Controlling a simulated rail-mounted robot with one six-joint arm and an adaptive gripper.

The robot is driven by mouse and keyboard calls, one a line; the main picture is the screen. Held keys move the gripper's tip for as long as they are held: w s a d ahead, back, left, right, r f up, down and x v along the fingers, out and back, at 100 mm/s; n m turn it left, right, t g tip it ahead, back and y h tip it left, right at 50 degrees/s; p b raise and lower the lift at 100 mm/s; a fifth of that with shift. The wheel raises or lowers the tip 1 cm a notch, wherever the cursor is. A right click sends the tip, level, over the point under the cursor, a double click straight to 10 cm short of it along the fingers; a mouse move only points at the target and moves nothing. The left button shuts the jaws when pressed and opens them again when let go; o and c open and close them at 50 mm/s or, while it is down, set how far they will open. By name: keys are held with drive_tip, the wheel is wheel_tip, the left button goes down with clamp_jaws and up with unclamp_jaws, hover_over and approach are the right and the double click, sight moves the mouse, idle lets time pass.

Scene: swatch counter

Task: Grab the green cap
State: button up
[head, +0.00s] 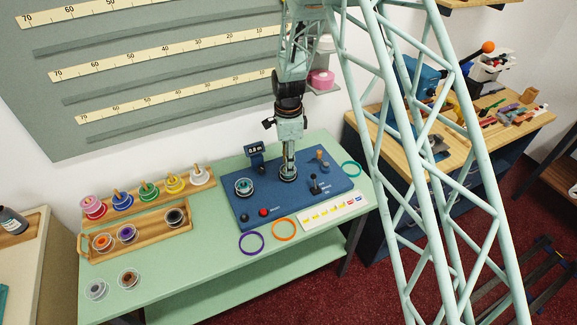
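No object is plainly recognisable as a green cap. Green candidates are a thin green ring (345,174) lying at the right end of the counter, a green spool (149,190) on the wooden rack, and a clear spool with a teal core (243,187) on the blue panel. My arm comes down over the middle of the blue panel. Its lower end, my gripper (288,166), is at or just above a round disc-like part (288,174) there. I cannot tell whether they touch. The fingers are too small to read, and any held thing is unclear.
The blue panel (245,215) carries a small display, a red button and a lever. Purple (241,248) and orange (274,231) rings lie in front, beside a label strip (332,211). Spool racks (155,219) fill the left. A pale lattice column crosses the right.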

idle(0.3)
drive_tip(key=c, duration=0.7)
drive_tip(key=shift+c, duration=0.2)
drive_tip(key=shift+r, duration=0.15)
drive_tip(key=shift+r, duration=1.65)
drive_tip(key=s+d+r+b, duration=0.1)
drive_tip(key=s+d, duration=0.1)
drive_tip(key=s, duration=1.4)
drive_tip(key=shift+r, duration=0.25)
drive_tip(key=shift+d, duration=0.1)
